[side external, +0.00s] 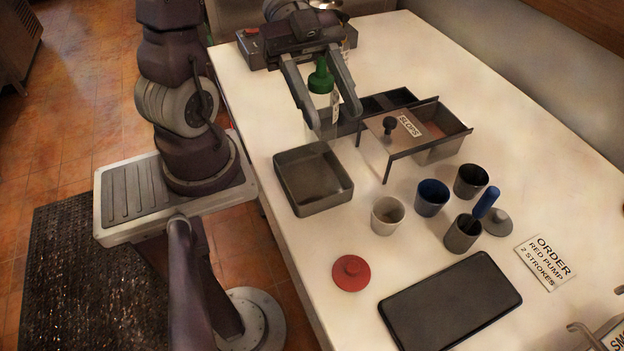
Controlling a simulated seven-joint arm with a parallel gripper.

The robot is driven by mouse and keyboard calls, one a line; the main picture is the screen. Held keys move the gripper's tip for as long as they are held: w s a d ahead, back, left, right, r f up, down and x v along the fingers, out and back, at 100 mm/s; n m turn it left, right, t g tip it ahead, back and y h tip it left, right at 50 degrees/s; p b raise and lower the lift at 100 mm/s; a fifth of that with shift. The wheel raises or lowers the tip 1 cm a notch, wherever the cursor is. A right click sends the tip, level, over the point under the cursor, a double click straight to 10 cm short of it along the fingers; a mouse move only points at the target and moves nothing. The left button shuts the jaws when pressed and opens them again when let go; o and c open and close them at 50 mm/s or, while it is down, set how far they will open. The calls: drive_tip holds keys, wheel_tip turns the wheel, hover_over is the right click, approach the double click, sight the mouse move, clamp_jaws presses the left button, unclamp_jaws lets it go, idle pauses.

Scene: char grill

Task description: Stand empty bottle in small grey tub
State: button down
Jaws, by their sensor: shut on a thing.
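A pale, clear-looking bottle with a green top (321,80) is upright between the fingers of my gripper (333,112), which is shut on it. One finger covers part of the bottle, and I cannot tell whether its base touches the counter. The square grey tub (332,202) sits on the counter just in front of the bottle, toward the camera. The tub looks empty and the bottle is outside it, behind its far wall.
Right of the bottle stands a dark box with a sliding lid marked SLOPS (455,130). A red lid (350,273) and black slab (450,303) lie nearer. An order card (545,262) lies right.

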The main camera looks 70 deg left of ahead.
sight(318, 152)
wheel_tip(318, 152, down, 10)
drive_tip(key=s, duration=0.1)
drive_tip(key=shift+a, duration=0.15)
drive_tip(key=shift+s+f, duration=0.1)
drive_tip(key=shift+f, duration=0.05)
drive_tip(key=c, duration=0.7)
unclamp_jaws()
